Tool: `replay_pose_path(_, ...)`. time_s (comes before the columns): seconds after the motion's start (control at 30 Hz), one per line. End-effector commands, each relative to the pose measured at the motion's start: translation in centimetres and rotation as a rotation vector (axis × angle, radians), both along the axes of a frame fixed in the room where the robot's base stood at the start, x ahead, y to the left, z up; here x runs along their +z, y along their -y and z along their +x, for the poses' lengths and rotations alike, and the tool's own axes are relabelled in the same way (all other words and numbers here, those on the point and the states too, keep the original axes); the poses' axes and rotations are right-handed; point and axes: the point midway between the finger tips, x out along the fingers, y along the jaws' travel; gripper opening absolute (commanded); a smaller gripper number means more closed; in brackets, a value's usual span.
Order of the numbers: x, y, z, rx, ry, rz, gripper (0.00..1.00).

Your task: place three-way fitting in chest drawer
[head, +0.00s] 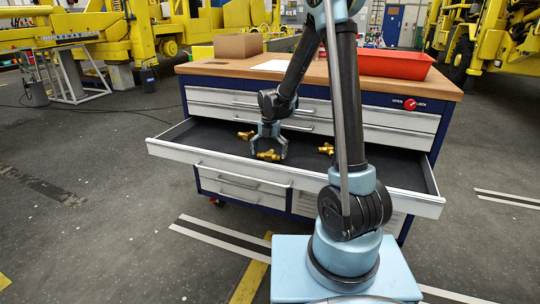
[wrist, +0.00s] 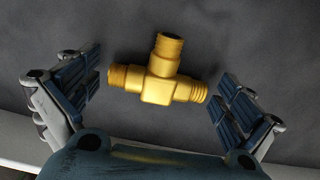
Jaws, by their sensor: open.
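A brass three-way fitting (wrist: 160,75) lies on the dark floor of the open chest drawer (head: 200,137). In the wrist view it sits between my two spread fingers, with a gap on each side. My gripper (head: 268,152) is open and reaches down into the drawer; in the wrist view (wrist: 158,95) its fingers do not touch the fitting. The same fitting shows at my fingertips in the head view (head: 268,155). Two more brass fittings lie in the drawer, one to the left (head: 246,135) and one to the right (head: 326,149), partly beside my arm.
The blue and white tool chest (head: 290,95) has a wooden top holding a cardboard box (head: 238,46), a white sheet (head: 275,65) and a red tray (head: 390,64). The drawer's front wall (head: 230,160) stands close to my gripper. Much of the drawer floor is bare.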

Motion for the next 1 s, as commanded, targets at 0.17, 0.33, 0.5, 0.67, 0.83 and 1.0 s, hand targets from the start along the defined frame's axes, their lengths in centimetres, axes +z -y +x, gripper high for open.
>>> replay_pose_path(0.17,0.5,0.1,0.0,-0.001,0.000,0.000,1.00)
replay_pose_path(0.33,2.4,0.1,0.0,-0.001,0.000,0.000,1.00)
replay_pose_path(0.5,5.3,0.1,0.0,-0.001,0.000,0.000,1.00)
replay_pose_path(0.67,8.0,0.1,0.0,-0.001,0.000,0.000,1.00)
replay_pose_path(0.83,10.4,0.1,0.0,-0.002,0.000,0.000,1.00)
replay_pose_path(1.0,11.8,0.1,0.0,-0.002,0.000,0.000,1.00)
